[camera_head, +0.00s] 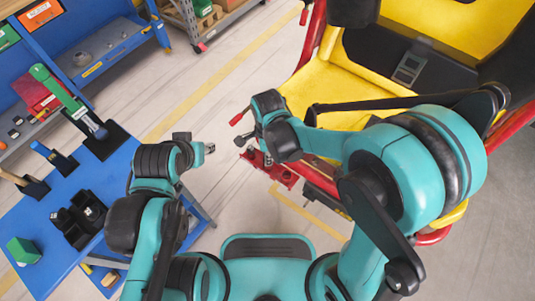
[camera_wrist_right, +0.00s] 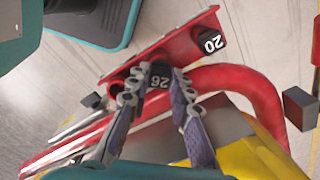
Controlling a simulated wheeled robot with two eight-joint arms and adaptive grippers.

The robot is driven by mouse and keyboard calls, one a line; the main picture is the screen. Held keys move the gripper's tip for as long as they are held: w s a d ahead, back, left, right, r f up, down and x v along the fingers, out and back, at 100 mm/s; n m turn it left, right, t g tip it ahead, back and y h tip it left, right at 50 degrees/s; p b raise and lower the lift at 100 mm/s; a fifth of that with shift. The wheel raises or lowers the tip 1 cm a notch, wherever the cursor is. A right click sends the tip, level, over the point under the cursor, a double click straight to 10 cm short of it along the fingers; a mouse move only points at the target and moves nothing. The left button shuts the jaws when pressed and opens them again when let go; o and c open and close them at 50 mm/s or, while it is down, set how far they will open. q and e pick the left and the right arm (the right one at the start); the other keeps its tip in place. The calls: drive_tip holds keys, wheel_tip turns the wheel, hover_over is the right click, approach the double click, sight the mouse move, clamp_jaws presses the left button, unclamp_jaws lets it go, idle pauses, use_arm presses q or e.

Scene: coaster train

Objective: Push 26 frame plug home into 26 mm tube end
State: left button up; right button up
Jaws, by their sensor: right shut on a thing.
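In the right wrist view, the black plug marked 26 (camera_wrist_right: 159,76) sits between the two fingertips of my right gripper (camera_wrist_right: 155,88), which is shut on it. The plug is at the near edge of a red bracket (camera_wrist_right: 188,47); the tube end beneath it is hidden, so I cannot tell how deep the plug sits. In the head view my right gripper (camera_head: 243,141) is beside the yellow and red car, above the red bracket (camera_head: 270,169). My left gripper (camera_head: 208,148) is out over the floor, away from the car; its fingers are too small to read.
A black plug marked 20 (camera_wrist_right: 211,41) sits at the bracket's other end. A thick red tube (camera_wrist_right: 245,82) curves beside the gripper. The yellow seat (camera_head: 335,90) is close to my right arm. A blue table (camera_head: 48,205) with holders stands at left. Floor between is clear.

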drive_tip(key=shift+f+b, duration=0.7)
drive_tip(key=shift+f, duration=0.1)
drive_tip(key=o, duration=1)
drive_tip(key=o, duration=0.8)
drive_tip(key=shift+o, duration=0.2)
drive_tip(key=shift+r, duration=0.1)
drive_tip(key=shift+r+p, duration=2.9)
drive_tip(key=shift+r, duration=0.6)
drive_tip(key=shift+s+f, duration=0.1)
